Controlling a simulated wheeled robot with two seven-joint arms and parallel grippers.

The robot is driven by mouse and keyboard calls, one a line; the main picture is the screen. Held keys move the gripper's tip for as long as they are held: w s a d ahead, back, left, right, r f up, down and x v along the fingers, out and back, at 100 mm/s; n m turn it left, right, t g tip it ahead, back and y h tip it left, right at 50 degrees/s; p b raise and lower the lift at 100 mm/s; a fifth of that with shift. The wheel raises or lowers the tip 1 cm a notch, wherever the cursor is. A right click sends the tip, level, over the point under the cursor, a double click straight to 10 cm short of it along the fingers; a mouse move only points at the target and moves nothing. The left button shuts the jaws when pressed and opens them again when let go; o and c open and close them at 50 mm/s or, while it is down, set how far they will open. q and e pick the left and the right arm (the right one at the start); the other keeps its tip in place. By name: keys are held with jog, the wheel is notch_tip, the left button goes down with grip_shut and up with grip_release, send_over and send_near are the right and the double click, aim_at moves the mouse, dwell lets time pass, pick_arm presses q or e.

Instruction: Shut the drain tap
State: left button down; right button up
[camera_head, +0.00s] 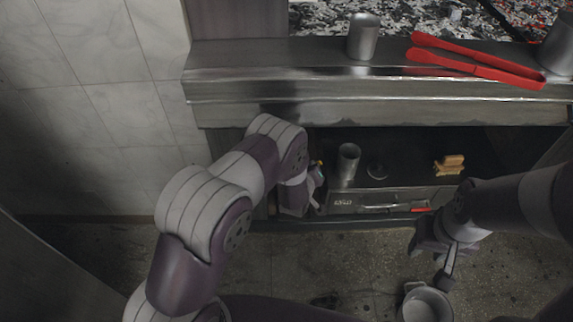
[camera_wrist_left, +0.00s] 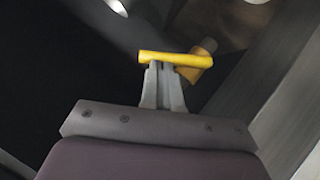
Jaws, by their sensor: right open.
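The drain tap's yellow handle (camera_wrist_left: 176,58) lies crosswise right at the fingertips of my left gripper (camera_wrist_left: 163,68) in the left wrist view. Its fingers are close together, with no handle visible between them; I cannot tell whether they touch it. A yellow-brown tap body (camera_wrist_left: 196,74) shows behind the handle's right end. In the head view my left gripper (camera_head: 318,186) is at the left side of the lower shelf, below a small yellow spot of the tap (camera_head: 319,166).
A metal cup (camera_head: 348,161), a dark round item (camera_head: 377,171) and a yellow-brown item (camera_head: 449,165) stand on the shelf. Red tongs (camera_head: 475,62) and a cup (camera_head: 363,36) are on the grill ledge. A pot (camera_head: 426,304) stands near my right gripper.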

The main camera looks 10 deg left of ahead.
pick_arm(q)
jog(key=shift+w+d+f+m+g+y, duration=0.25)
jog(key=shift+d+f+m+y, duration=0.25)
jog(key=shift+d+f, duration=0.15)
jog(key=shift+w+d+f+m+g+y, duration=0.15)
jog(key=shift+d+f+m+g+y, duration=0.1)
jog(key=shift+d+f+m+y, duration=0.25)
pick_arm(e)
jog(key=shift+f, duration=0.2)
pick_arm(q)
jog(key=shift+f, duration=0.25)
